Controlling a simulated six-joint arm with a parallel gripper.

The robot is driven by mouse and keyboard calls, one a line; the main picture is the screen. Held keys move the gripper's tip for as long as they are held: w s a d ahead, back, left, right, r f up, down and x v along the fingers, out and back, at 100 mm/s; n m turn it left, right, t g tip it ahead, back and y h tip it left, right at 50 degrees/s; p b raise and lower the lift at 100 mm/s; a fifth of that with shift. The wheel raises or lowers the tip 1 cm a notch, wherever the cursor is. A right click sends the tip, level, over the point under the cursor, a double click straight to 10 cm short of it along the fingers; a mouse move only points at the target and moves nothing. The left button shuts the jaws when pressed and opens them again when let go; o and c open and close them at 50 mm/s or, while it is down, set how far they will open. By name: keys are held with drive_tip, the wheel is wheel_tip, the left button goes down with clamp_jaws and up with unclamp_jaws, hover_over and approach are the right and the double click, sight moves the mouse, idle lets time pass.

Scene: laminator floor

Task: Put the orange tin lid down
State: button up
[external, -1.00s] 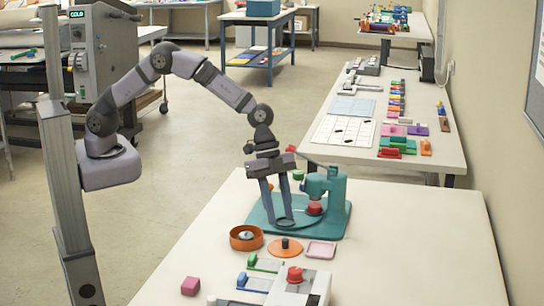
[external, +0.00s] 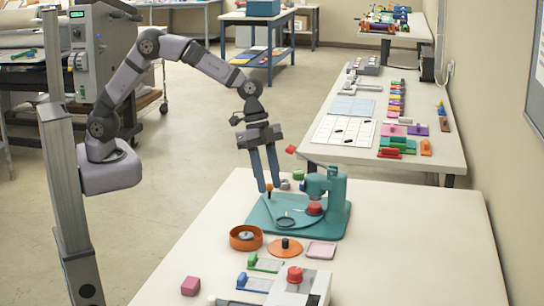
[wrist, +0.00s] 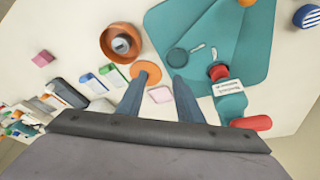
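The orange tin lid (external: 285,248), a flat disc with a dark knob, lies on the white table just right of the round orange tin (external: 246,238). In the wrist view the lid (wrist: 151,69) is partly covered by my left finger, and its knob is hidden. My gripper (external: 267,188) is raised above the back left part of the teal press base (external: 263,225), away from the lid. Its fingers are apart with nothing held between them, also in the wrist view (wrist: 159,78).
The teal press (external: 328,190) with a red pad stands behind the lid. A pink tray (external: 321,250) lies right of the lid. Green and blue slotted pieces and a grey device with a red knob (external: 295,275) are in front. The table's right side is clear.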

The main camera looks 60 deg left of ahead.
drive_tip(key=s+a+n+y, duration=0.25)
drive_tip(key=a+n, duration=0.65)
drive_tip(key=a, duration=1.5)
drive_tip(key=s+a+f+n+y, duration=0.1)
drive_tip(key=s+a+f+n, duration=0.2)
drive_tip(key=s+a, duration=0.9)
drive_tip(key=n, duration=0.3)
drive_tip(key=shift+f+n, duration=0.3)
drive_tip(key=shift+f, duration=0.05)
drive_tip(key=shift+a+f, duration=0.1)
wheel_tip(320, 180, down, 38)
drive_tip(key=b, duration=3.8)
drive_tip(key=shift+f, duration=0.2)
